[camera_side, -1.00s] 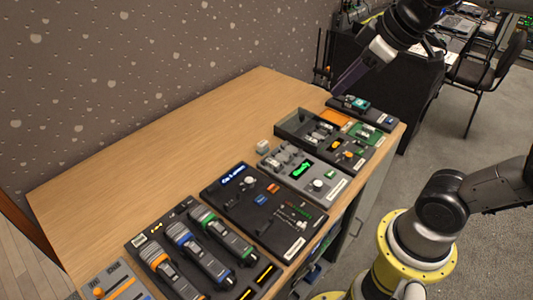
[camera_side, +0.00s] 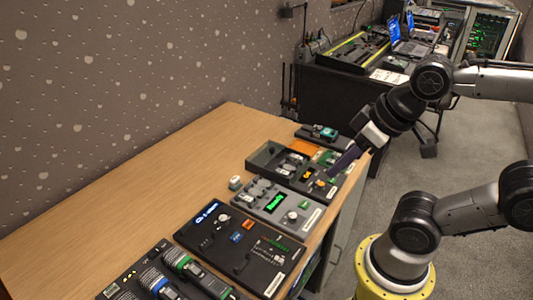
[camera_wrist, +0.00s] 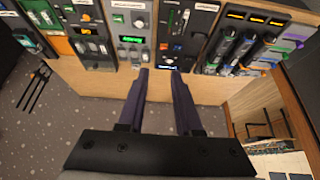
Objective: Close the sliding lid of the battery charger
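My gripper (camera_side: 345,160) hangs near the desk's front edge, at the far end of the row of devices. In the wrist view its two dark fingers (camera_wrist: 161,73) stand apart with nothing between them. No device can be read as the battery charger for certain. A dark unit (camera_side: 258,158) has a walled, open compartment with small pale items, beside orange and green panels; my gripper overlaps its right side in the side view. The grey unit next to it (camera_side: 243,207) has a lit green display (camera_side: 273,202), a round knob and pale rounded pieces. I cannot make out the sliding lid.
A black panel (camera_side: 225,245) with a blue display and a dock of handheld devices (camera_side: 178,275) lie nearer the camera. A small dark unit with a teal part (camera_side: 325,132) lies at the far end. The wooden desk (camera_side: 120,190) is clear behind the row.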

